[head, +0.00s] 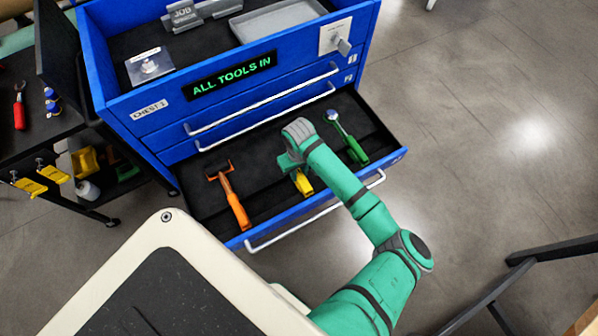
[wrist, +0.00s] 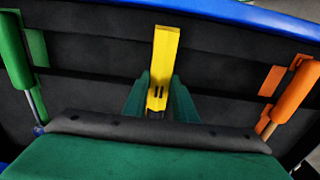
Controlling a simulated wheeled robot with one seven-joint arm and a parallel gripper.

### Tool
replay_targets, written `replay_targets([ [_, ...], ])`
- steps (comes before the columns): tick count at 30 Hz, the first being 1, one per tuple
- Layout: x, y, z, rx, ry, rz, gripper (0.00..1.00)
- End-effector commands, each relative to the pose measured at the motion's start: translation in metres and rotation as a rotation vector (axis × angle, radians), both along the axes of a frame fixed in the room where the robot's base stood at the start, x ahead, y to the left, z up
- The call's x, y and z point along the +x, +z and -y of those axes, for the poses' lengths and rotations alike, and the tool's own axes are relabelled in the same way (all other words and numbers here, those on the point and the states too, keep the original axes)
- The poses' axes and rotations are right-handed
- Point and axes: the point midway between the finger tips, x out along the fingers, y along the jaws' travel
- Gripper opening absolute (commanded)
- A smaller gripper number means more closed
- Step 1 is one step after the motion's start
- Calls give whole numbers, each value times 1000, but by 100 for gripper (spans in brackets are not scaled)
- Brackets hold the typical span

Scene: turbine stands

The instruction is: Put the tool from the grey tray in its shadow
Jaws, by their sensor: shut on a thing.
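The grey tray (head: 278,20) on top of the blue chest looks empty. My gripper (head: 292,165) is low over the open bottom drawer (head: 270,224). It is shut on the yellow-handled tool (head: 303,183). In the wrist view the yellow handle (wrist: 160,65) stands between my green fingers (wrist: 158,103), roughly in line with the drawer's depth. The tool's head is hidden by my wrist. I cannot tell whether the tool touches the foam, and no yellow shadow shows.
An orange-handled tool (head: 233,203) lies left in the drawer and a green-handled tool (head: 347,138) lies right. Patches of matching colour show beside their handles in the wrist view. A lit sign (head: 233,75) reads "ALL TOOLS IN". A dark workbench (head: 45,125) stands left.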

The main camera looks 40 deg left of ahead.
Motion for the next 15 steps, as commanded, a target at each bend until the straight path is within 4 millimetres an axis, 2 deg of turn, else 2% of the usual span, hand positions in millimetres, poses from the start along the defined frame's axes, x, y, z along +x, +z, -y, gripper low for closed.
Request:
replay_targets([
  [1, -6, -8, 1, -12, 2, -11, 0],
  [6, -6, -8, 1, -11, 2, -13, 0],
  [7, -7, -8, 1, -11, 2, -13, 27],
  [9, -6, -8, 1, -10, 2, -13, 44],
  [10, -6, -7, 1, -9, 2, -12, 46],
  [15, -4, -6, 1, -8, 1, -10, 46],
])
